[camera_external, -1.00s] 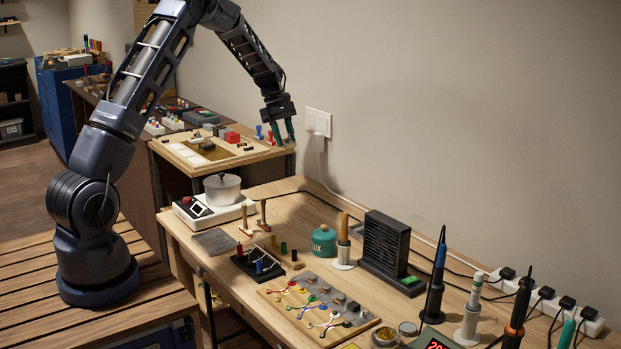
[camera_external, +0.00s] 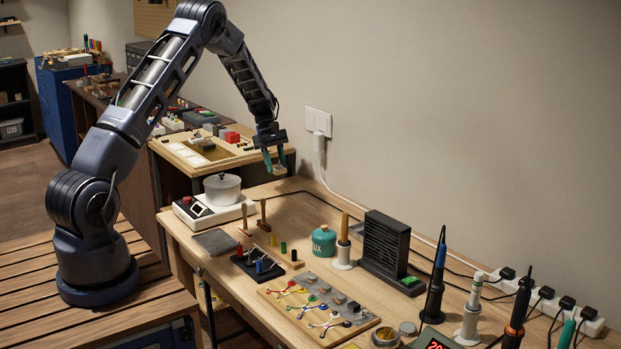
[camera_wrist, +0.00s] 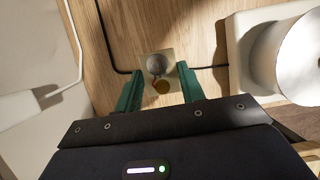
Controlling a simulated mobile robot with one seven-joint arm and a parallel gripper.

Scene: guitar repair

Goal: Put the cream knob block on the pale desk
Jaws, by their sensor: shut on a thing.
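The cream knob block (camera_wrist: 169,52), a small pale square with a grey round knob and a brownish-yellow round spot, is between my green fingertips in the wrist view. It also shows as a small pale piece (camera_external: 279,171) under the fingers in the external view. My gripper (camera_external: 274,160) is shut on it, pointing down. The pale desk (camera_external: 292,212) is light wood, and its bare top (camera_wrist: 195,35) lies below the block in the wrist view. The block appears held above the desk's back left part; the exact gap cannot be told.
A white hot plate (camera_external: 215,214) with a pot (camera_external: 222,189) stands left of the gripper. A black cable (camera_wrist: 112,55) runs along the desk below. Wooden stamps (camera_external: 262,216), a teal canister (camera_external: 324,241) and a black heater (camera_external: 386,250) stand farther right and nearer. The wall is behind.

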